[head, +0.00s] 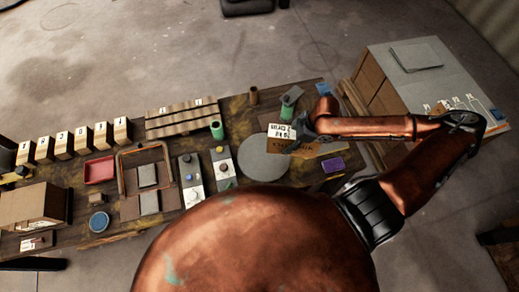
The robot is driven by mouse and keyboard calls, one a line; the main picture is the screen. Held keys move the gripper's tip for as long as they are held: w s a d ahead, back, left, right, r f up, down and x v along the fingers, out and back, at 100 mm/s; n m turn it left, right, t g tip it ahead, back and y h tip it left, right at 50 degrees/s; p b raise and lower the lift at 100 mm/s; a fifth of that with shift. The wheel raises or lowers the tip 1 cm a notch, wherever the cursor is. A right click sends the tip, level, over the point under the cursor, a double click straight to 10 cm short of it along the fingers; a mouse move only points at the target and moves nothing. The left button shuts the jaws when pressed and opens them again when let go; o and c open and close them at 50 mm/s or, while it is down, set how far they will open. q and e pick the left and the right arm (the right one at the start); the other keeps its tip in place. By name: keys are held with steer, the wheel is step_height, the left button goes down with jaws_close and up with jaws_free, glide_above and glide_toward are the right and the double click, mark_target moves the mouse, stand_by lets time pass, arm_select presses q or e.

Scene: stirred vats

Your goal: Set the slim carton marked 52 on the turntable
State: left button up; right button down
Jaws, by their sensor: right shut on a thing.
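My right gripper (300,127) reaches in from the right and is shut on a small white-faced carton (279,131). The carton has dark print that looks upside down, and I cannot read its number for sure. A plain grey disc (265,167), which looks like the turntable, lies flat on the table just below and left of the carton. I cannot tell how high the carton is above the table. My left gripper is not in view.
A brown lettered board (290,146) lies beneath the gripper, with a purple block (333,164) to the right. Left of the disc are control panels with knobs (222,168). Green cylinders (217,130) stand behind. A large cabinet (405,65) stands at the right.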

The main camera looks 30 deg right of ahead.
steer(key=w+a+f, duration=0.1)
steer(key=w+a, duration=0.2)
steer(key=w+a+f, duration=0.1)
steer(key=a, duration=0.1)
steer(key=shift+w+a+f, duration=0.15)
steer(key=shift+w+f, duration=0.2)
steer(key=w+a+f, duration=0.1)
steer(key=f, duration=0.1)
steer(key=w+a+f, duration=0.1)
steer(key=f, duration=0.1)
steer(key=w+a+f, duration=0.1)
steer(key=f, duration=0.1)
steer(key=shift+a+b, duration=0.2)
steer(key=shift+b, duration=0.15)
steer(key=shift+f, duration=1.55)
steer(key=c, duration=1.1)
jaws_free()
steer(key=shift+s, duration=0.1)
steer(key=v, duration=1.2)
steer(key=shift+p, duration=0.35)
